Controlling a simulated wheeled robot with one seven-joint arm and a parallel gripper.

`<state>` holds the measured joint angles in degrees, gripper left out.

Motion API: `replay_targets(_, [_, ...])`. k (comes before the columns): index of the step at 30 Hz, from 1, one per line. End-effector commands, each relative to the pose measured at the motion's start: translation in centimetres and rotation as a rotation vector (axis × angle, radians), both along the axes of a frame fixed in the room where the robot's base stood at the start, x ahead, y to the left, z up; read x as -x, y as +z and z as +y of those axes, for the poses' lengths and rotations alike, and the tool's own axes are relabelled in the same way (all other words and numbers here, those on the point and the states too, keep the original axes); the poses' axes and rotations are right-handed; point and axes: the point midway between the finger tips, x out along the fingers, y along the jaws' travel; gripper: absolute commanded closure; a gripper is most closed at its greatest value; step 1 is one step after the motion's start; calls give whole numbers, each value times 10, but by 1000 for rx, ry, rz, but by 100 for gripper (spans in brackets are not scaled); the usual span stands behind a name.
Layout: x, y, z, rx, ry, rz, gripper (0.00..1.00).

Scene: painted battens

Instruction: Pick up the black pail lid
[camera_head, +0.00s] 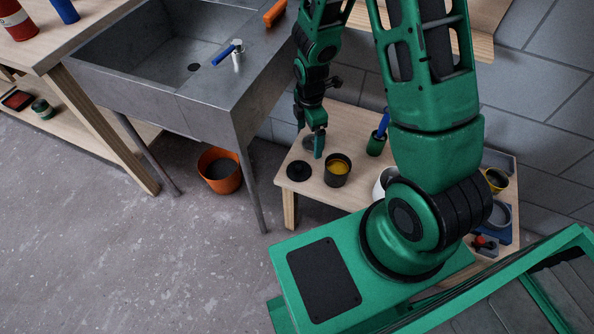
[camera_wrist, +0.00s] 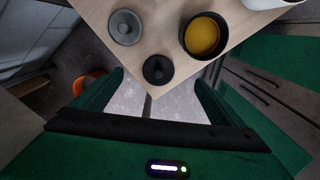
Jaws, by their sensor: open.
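The black pail lid (camera_head: 299,170) is a small dark disc with a knob. It lies flat near the front left corner of the low wooden table. In the wrist view the black lid (camera_wrist: 158,70) shows between the fingertips, close to the table edge. My gripper (camera_head: 319,146) is open and empty, pointing down above the table. In the wrist view my gripper (camera_wrist: 159,77) has its two green fingers spread wide, apart from the lid.
A grey lid (camera_wrist: 125,27) and a dark pail with yellow contents (camera_head: 337,170) sit close to the black lid. A grey sink (camera_head: 165,75) is at left, with an orange bucket (camera_head: 219,170) on the floor below.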

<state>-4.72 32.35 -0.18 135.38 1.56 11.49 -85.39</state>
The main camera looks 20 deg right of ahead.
Motion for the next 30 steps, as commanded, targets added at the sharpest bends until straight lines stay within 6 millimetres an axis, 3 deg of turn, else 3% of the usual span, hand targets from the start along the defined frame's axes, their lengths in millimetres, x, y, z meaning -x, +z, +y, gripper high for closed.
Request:
replay_targets(3, [0,-25,16,-14,109,8,8])
replay_targets(9, [0,-44,28,-27,198,6,8])
replay_targets(21, [0,-91,30,-28,205,7,8])
replay_targets(30, [0,-108,31,-28,204,6,8])
